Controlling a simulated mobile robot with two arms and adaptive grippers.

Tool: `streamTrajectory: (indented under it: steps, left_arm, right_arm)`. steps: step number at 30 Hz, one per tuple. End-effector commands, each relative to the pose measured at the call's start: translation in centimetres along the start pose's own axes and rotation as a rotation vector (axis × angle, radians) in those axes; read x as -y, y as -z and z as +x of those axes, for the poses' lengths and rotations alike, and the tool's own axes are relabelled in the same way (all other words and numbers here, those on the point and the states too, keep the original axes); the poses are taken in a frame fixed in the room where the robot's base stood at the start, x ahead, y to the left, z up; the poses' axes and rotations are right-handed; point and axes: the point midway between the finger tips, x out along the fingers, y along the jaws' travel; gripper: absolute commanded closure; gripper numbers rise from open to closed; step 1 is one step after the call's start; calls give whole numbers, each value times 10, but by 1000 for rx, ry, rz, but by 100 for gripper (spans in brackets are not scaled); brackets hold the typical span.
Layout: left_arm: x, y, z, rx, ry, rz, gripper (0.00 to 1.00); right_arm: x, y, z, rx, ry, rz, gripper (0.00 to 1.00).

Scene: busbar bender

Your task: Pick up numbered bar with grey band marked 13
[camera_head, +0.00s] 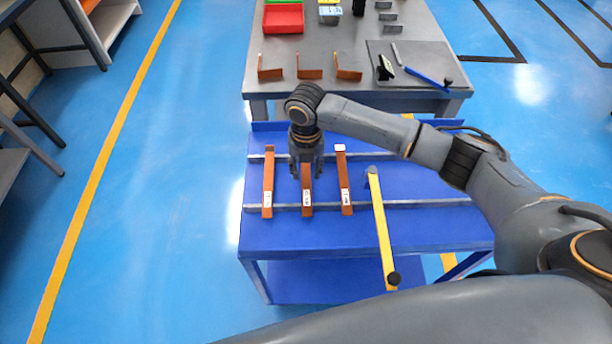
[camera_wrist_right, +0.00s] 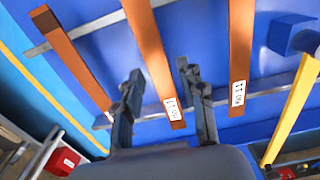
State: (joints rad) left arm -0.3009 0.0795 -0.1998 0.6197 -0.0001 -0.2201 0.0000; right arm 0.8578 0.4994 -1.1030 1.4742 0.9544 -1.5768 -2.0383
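Three copper-coloured bars lie side by side across the rails of a blue cart: a left bar (camera_head: 268,180), a middle bar (camera_head: 307,198) and a right bar (camera_head: 343,180). Each has a small white label near its front end, and the right bar has a pale far end. I cannot read the numbers for certain or tell which bar has the grey band marked 13. My right gripper (camera_head: 307,172) points down over the middle bar, hiding its far part. In the right wrist view its fingers (camera_wrist_right: 159,75) are apart, one on each side of the middle bar (camera_wrist_right: 152,55). My left gripper is not in view.
A yellow lever (camera_head: 382,230) with a black knob lies right of the bars on the blue cart (camera_head: 430,215). Behind stands a grey table (camera_head: 400,103) with bent copper pieces (camera_head: 310,74), a red bin (camera_head: 283,18) and tools. Floor left of the cart is clear.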

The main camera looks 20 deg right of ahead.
Motion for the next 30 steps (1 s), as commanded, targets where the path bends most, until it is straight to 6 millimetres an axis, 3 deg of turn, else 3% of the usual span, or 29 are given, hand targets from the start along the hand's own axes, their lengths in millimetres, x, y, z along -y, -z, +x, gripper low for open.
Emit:
streamTrajectory:
  steps: [1,5,20,25,30]
  left_arm:
    - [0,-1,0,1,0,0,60]
    - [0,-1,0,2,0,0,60]
    - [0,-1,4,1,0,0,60]
    - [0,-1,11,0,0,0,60]
    - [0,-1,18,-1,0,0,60]
  right_arm:
    - [0,0,0,0,0,0,76]
    - [0,0,0,0,0,0,100]
    - [-1,-1,-10,3,-3,-1,100]
    - [0,-3,-34,5,-4,0,100]
    - [23,-26,-69,7,-3,5,100]
